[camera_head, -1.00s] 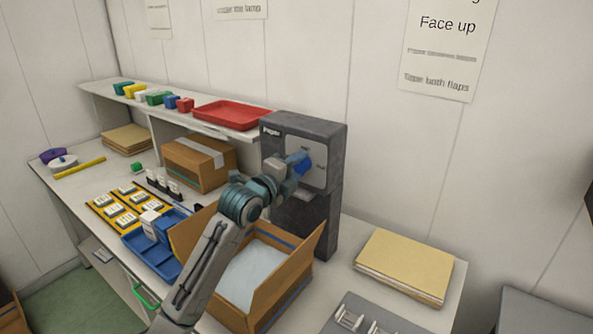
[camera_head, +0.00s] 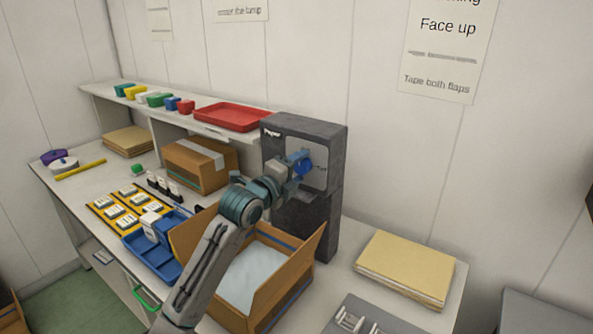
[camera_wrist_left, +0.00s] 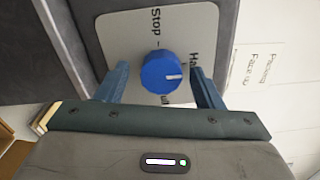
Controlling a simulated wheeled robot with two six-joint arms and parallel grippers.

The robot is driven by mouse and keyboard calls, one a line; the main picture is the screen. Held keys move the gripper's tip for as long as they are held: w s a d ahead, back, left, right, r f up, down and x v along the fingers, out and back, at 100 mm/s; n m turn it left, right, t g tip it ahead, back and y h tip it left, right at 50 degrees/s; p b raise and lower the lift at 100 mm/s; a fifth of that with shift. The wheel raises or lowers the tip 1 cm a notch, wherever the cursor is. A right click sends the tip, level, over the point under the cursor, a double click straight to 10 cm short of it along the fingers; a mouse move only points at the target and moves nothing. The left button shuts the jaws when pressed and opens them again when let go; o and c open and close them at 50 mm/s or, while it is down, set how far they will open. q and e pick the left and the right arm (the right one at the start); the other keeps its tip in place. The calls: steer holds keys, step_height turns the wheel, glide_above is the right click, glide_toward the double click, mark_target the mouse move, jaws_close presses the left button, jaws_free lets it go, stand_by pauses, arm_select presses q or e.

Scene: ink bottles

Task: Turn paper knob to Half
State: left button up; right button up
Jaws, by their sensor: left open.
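The blue paper knob (camera_wrist_left: 160,72) sits on the light plate of the dark grey paper dispenser (camera_head: 279,144). In the wrist view its white mark points right, toward a label starting "Ha" that is partly hidden by a finger. "Stop" is readable at the upper left, and the end of another label shows below the knob. My left gripper (camera_wrist_left: 159,78) is open, with one finger on each side of the knob and visible gaps to it. In the head view the knob (camera_head: 303,166) is partly covered by my left gripper (camera_head: 298,167). My right gripper is not in view.
An open carton (camera_head: 290,275) stands below the dispenser, under my left arm. A closed box (camera_head: 190,166) and blue tray (camera_head: 140,247) are to the left. A shelf with a red tray (camera_head: 232,115) ends beside the dispenser. Stacked tan sheets (camera_head: 405,262) lie right.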

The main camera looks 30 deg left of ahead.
arm_select(q)
steer(key=shift+s, duration=0.1)
steer(key=shift+s+a+f, duration=0.1)
steer(key=shift+s, duration=0.15)
steer(key=s+a+b, duration=0.1)
steer(key=s+b, duration=0.2)
steer(key=s, duration=0.7)
steer(key=shift+a+b, duration=0.15)
steer(key=shift+b, duration=0.2)
